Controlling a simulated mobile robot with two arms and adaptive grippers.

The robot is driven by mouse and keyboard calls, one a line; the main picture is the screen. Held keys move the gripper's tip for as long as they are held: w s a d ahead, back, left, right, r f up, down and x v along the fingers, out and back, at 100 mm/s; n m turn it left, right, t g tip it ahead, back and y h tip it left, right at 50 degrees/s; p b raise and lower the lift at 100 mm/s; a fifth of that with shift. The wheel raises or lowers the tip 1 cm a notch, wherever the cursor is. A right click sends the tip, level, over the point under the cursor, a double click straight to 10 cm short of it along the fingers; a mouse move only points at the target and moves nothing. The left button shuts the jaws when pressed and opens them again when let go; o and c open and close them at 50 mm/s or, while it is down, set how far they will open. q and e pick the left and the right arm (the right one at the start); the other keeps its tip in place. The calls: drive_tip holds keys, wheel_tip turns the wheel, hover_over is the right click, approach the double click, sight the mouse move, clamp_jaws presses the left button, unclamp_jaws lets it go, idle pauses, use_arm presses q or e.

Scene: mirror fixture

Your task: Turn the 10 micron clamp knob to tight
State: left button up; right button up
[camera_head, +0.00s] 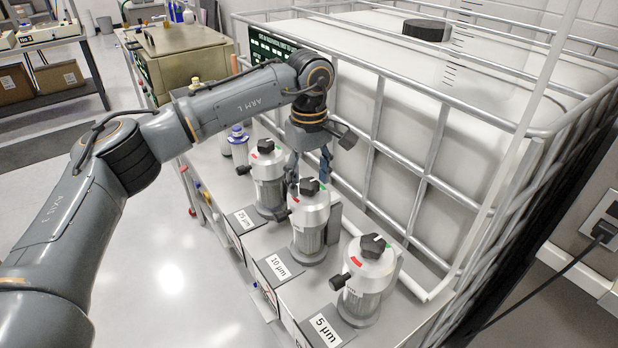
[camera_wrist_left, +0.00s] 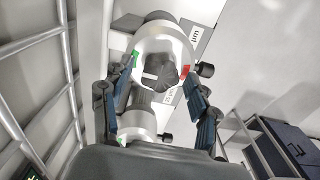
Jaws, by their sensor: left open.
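The 10 micron housing (camera_head: 309,220) is the middle one of three grey-white filter housings in a row. A black clamp knob (camera_head: 309,187) sits on its lid, with a red mark on the left and a green mark on the right. My left gripper (camera_head: 309,174) points down just above and behind this knob, open. In the left wrist view, a black knob (camera_wrist_left: 163,75) shows between the spread fingers with space on both sides; its pointer direction is hard to tell. The red mark is on the right there, the green on the left. My right gripper is not in view.
The 25 micron housing (camera_head: 267,180) and the 5 micron housing (camera_head: 367,282) stand either side, each with a black top knob and a side knob. A caged white tank (camera_head: 420,100) rises close behind the row. Open floor (camera_head: 180,270) lies to the left.

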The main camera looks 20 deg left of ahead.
sight(309, 182)
use_arm(q)
wheel_tip(309, 182, up, 12)
idle(0.4)
drive_tip(key=shift+f, duration=0.15)
